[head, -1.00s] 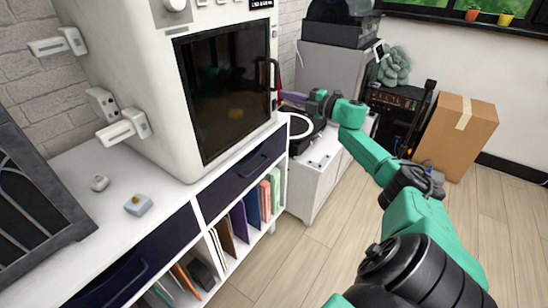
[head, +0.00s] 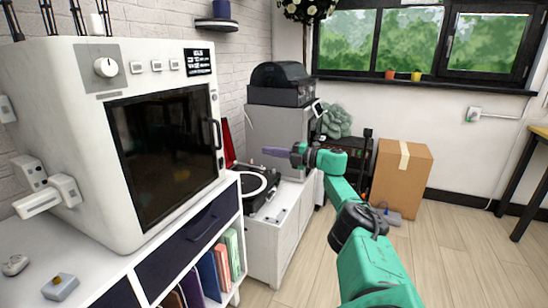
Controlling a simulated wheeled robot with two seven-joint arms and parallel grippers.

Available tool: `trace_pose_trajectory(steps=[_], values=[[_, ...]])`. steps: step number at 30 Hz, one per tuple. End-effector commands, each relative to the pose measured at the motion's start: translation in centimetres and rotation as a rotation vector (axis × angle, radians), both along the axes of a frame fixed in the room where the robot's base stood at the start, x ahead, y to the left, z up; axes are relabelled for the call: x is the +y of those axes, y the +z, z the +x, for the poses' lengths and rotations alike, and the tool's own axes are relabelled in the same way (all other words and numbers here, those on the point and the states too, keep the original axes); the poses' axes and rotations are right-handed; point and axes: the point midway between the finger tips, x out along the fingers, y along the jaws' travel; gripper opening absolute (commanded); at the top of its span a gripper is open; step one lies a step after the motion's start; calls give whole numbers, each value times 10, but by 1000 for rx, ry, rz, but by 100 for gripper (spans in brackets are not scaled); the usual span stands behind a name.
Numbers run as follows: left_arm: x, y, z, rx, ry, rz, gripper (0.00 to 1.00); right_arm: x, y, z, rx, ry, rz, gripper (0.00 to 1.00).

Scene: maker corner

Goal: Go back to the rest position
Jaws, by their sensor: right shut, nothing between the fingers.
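My right gripper (head: 274,152) shows at the end of my green and black right arm, which reaches in from the lower right. Its purple fingers are shut and empty. In the picture it lies in front of the grey cabinet and above the record player, and I see no contact with either. My left gripper is not in view.
A white oven-like machine (head: 75,172) with a dark door stands on a white shelf unit at left. A record player (head: 250,198) sits on a low white cabinet (head: 281,240). A cardboard box (head: 400,183) stands behind my arm. The wood floor (head: 470,245) at right is clear.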

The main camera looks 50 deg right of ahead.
Motion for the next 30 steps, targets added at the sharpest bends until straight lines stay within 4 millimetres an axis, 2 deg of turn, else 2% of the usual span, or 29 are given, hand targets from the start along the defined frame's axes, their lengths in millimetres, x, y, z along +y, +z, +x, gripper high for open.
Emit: trace_pose_trajectory(steps=[6,16,18,20,23,24,26,27,29,30], values=[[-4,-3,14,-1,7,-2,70,-7,1,-6,-1,-2,-3,0],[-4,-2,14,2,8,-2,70,-8,3,-7,-1,-2,-3,0],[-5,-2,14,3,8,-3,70,-5,-2,-3,6,-1,4,0],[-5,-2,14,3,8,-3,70,1,-17,8,23,-5,23,0],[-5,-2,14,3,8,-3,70,23,-73,40,85,-31,99,0],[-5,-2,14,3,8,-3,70,35,-105,53,121,-50,144,0],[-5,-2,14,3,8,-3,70,55,-158,66,183,-92,217,0],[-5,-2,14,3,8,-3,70,68,-193,71,225,-124,268,0],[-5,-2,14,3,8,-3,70,88,-247,72,293,-177,342,0],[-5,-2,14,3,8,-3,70,101,-283,68,342,-214,390,0]])
